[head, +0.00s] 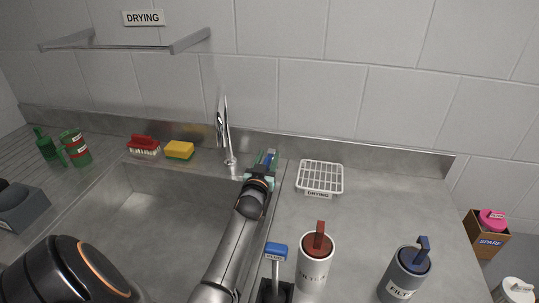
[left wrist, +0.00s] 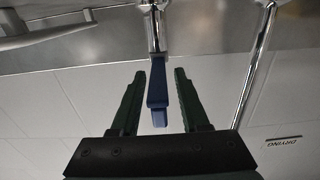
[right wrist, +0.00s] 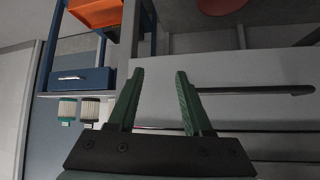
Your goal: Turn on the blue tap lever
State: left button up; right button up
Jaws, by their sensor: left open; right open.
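The blue tap lever (left wrist: 157,90) shows in the left wrist view, which looks upside down, fixed to a chrome stem (left wrist: 153,25). It lies between the two fingers of my left gripper (left wrist: 157,95), with a visible gap on each side. In the head view my left gripper (head: 264,160) is at the back of the counter, right of the chrome spout (head: 224,135), and largely covers the blue lever (head: 270,157). My right gripper (right wrist: 157,100) is open and empty in the right wrist view; the head view does not show its fingers.
The sink (head: 150,215) lies left of my left arm. A white drying rack (head: 320,177) stands close to the right of the gripper. A red-topped canister (head: 312,268), a blue-topped canister (head: 405,272) and a blue-headed item (head: 276,250) stand at the front. A yellow sponge (head: 179,149) lies behind the sink.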

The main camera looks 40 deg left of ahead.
pick_arm(q)
jog(key=shift+c, duration=0.2)
grip_shut()
jog(key=shift+r, duration=0.1)
dwell(1.1)
